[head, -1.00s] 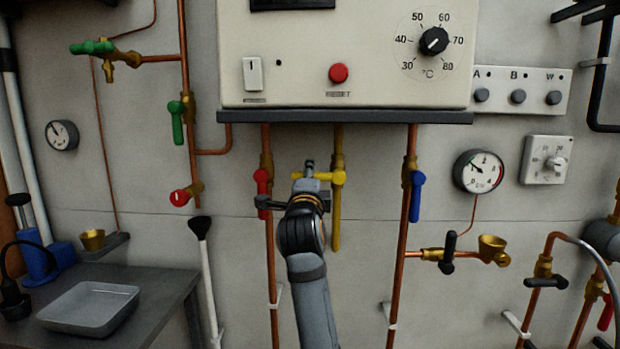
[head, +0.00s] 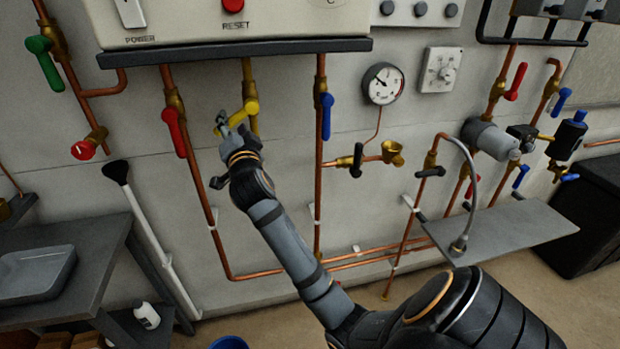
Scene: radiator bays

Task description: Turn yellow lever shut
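The yellow lever (head: 239,116) sits on the yellow gas pipe under the white boiler, left of the blue lever. It slants down to the left from its valve, across the line of the pipe. My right gripper (head: 222,124) reaches up to the lever's free end, and its grey fingers overlap that end. My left gripper is out of view.
A red lever (head: 175,132) hangs on the copper pipe close left of my gripper. A blue lever (head: 326,115) is to the right. The boiler's dark bottom edge (head: 235,53) runs above. A gauge (head: 383,84) and a black-handled tap (head: 357,160) are farther right.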

